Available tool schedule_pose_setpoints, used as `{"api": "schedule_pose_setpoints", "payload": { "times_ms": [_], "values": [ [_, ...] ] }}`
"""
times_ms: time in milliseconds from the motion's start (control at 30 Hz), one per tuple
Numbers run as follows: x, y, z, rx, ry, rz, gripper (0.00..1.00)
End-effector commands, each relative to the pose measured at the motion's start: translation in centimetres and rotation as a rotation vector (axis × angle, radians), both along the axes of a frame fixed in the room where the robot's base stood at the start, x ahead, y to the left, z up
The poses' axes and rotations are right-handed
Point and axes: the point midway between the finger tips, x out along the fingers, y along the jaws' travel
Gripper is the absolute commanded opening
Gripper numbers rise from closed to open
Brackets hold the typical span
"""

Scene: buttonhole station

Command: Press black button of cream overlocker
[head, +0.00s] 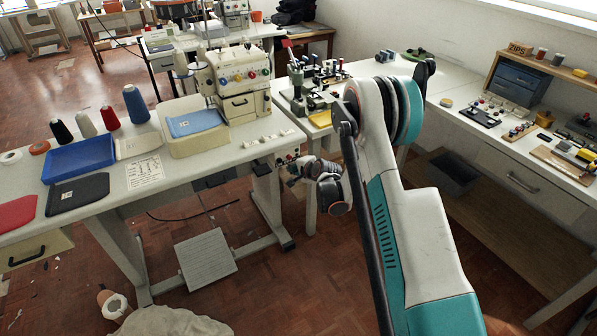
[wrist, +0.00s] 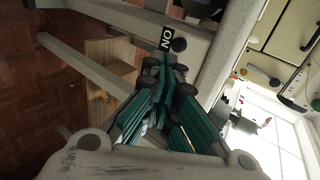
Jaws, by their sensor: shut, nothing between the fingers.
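The cream overlocker (head: 238,90) stands at the right end of the left table, with coloured knobs on its front and a drawer below. Part of it also shows at the upper right of the wrist view (wrist: 292,35). A round black button (wrist: 178,45) sits beside a black "ON" label (wrist: 166,40) near the table's edge in the wrist view. My gripper (head: 292,172) is at the table's front right corner, below the tabletop. Its teal fingers (wrist: 168,75) are shut and empty, tips close to the button. I cannot tell whether they touch it.
The left table (head: 200,165) also holds a blue tray (head: 80,158), thread cones and a blue cloth (head: 194,123). A grey pedal (head: 207,259) lies underneath. Another bench (head: 455,90) with small tools stands right of my arm. A cloth heap (head: 168,322) lies on the floor.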

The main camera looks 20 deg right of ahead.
Motion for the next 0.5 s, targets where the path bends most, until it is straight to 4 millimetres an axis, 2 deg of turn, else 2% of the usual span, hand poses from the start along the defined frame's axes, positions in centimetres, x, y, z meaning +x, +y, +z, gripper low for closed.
{"api": "schedule_pose_setpoints", "payload": {
  "times_ms": [33, 167, 300, 500],
  "values": [
    [0.9, 0.3, -0.9, -0.001, 0.000, 0.002, 0.00],
    [2.8, 0.8, -2.2, -0.001, 0.000, 0.002, 0.00],
    [4.8, 1.3, -2.1, 0.000, -0.001, 0.001, 0.00],
    [6.2, 1.6, -2.0, -0.001, 0.000, 0.001, 0.00]
  ]
}}
